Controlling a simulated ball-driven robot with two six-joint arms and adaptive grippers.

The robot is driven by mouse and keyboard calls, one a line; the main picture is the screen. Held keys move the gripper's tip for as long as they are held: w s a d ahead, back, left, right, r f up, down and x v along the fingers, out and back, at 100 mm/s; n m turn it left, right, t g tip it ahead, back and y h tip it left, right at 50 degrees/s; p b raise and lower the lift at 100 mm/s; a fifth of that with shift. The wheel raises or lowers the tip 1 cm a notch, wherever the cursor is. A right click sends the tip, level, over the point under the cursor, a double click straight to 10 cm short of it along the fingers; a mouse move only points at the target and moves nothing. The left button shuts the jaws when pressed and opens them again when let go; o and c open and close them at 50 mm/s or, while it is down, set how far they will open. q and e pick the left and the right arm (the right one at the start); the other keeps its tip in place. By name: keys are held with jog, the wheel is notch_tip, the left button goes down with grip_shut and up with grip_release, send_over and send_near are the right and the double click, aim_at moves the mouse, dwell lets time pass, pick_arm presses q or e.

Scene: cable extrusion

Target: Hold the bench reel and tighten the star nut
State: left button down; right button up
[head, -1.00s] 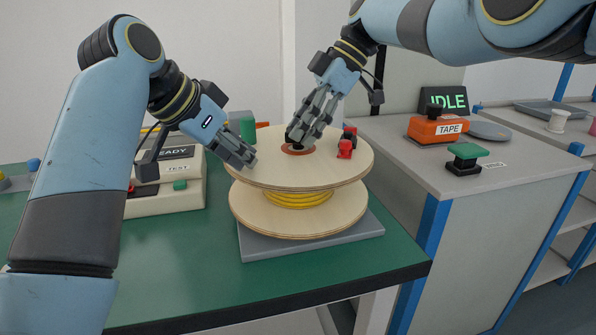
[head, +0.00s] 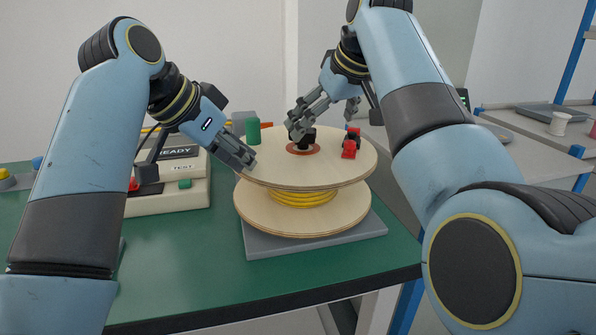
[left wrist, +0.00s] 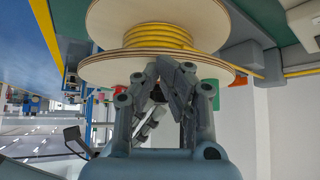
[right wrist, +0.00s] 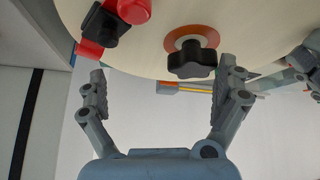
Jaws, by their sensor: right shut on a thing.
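The bench reel (head: 308,216) has two wooden flanges with yellow cable between them and stands on a grey base plate. A black star nut (head: 303,138) sits on an orange ring at its top centre; the right wrist view shows it too (right wrist: 192,60). My left gripper (head: 250,165) is at the upper flange's left rim. Its fingertips (left wrist: 163,66) are close together against the flange; I cannot tell if they pinch it. My right gripper (right wrist: 165,75) is beside the nut with its fingers wide apart. The nut shows beyond the fingertips, close to one of them.
A red and black clamp-like piece (head: 350,148) sits on the upper flange, right of the nut. A beige test box (head: 170,205) stands left of the reel on the green bench (head: 180,270). The bench front is clear.

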aim_at(308, 132)
jog(key=a, duration=0.1)
jog(key=s+a, duration=0.1)
jog(key=a, duration=0.2)
jog(key=shift+s+f, duration=0.15)
jog(key=shift+s, duration=0.25)
jog(key=shift+d, duration=0.3)
jog(key=o, duration=0.3)
jog(key=shift+f, duration=0.15)
jog(key=c, duration=0.3)
jog(key=shift+w+d+f+n+g+y, duration=0.1)
jog(key=shift+d+f+n+g+y, duration=0.15)
jog(key=shift+n+y, duration=0.3)
jog(key=shift+w+d+f+n+g+y, duration=0.15)
jog(key=shift+w+n+g+y, duration=0.25)
jog(key=shift+n, duration=0.55)
jog(key=shift+w+n+g+y, duration=0.15)
jog(key=shift+n+g+y, duration=0.3)
jog(key=shift+n+g, duration=0.55)
jog(key=shift+r+n, duration=0.2)
jog(key=shift+n, duration=1)
jog(key=n+g, duration=0.2)
jog(key=n, duration=0.1)
jog(key=shift+r+y, duration=0.15)
jog(key=shift+y, duration=0.25)
jog(key=n+g, duration=0.2)
jog(key=n, duration=0.1)
jog(key=shift+s+n, duration=0.2)
jog(key=shift+n, duration=0.1)
